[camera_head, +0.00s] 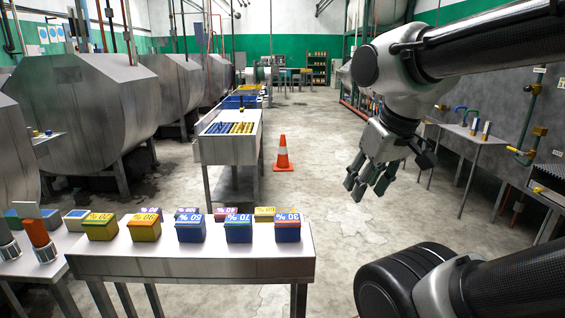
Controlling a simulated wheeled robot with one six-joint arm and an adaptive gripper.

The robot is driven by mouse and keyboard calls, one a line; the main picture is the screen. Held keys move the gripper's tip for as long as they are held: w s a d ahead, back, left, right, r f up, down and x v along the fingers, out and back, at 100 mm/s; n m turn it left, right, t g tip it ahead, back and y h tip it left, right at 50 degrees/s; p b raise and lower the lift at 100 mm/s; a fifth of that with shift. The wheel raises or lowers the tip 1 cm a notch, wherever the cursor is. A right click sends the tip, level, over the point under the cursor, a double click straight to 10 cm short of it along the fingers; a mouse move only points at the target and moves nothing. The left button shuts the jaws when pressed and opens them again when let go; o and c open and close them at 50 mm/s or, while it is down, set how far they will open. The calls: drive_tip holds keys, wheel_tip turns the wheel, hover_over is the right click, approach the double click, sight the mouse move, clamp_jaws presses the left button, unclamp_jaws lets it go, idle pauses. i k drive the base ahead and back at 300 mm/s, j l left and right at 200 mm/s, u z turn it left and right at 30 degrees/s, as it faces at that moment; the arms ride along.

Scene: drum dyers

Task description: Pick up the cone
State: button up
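An orange traffic cone (283,153) with a white band stands upright on the floor, just right of the long metal table in the middle of the room. My gripper (368,188) hangs in the air at the right, fingers pointing down and to the left. Its dark fingers are spread apart with nothing between them. It is nearer to the camera than the cone and apart from it. The whole cone is in view, with nothing in front of it.
A near table (190,267) bears several yellow and blue boxes marked with percentages. The long metal table (228,151) holds blue and yellow items. Large metal drums (100,110) line the left. A narrow table (466,133) stands at the right. The floor (325,150) right of the cone is clear.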

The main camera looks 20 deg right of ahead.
sight(284, 164)
drive_tip(key=l+z, duration=0.35)
drive_tip(key=i+l+z, duration=0.1)
drive_tip(key=l+z, duration=0.25)
drive_tip(key=i+l+z, duration=0.2)
drive_tip(key=i+l, duration=0.25)
drive_tip(key=l, duration=0.2)
drive_tip(key=i+l+z, duration=0.15)
drive_tip(key=i+l, duration=0.4)
drive_tip(key=i+u, duration=0.15)
drive_tip(key=i, duration=0.6)
drive_tip(key=i+l+u, duration=0.2)
drive_tip(key=i, duration=0.55)
drive_tip(key=i+u, duration=0.1)
drive_tip(key=i, duration=0.65)
drive_tip(key=i+l, duration=0.1)
drive_tip(key=i, duration=0.65)
drive_tip(key=i+l+u, duration=0.15)
drive_tip(key=i, duration=0.6)
drive_tip(key=i+l+u, duration=0.1)
drive_tip(key=i+u, duration=0.35)
drive_tip(key=i, duration=1.9)
drive_tip(key=i+j, duration=0.1)
drive_tip(key=i, duration=0.5)
drive_tip(key=i+j+z, duration=0.1)
drive_tip(key=i, duration=0.5)
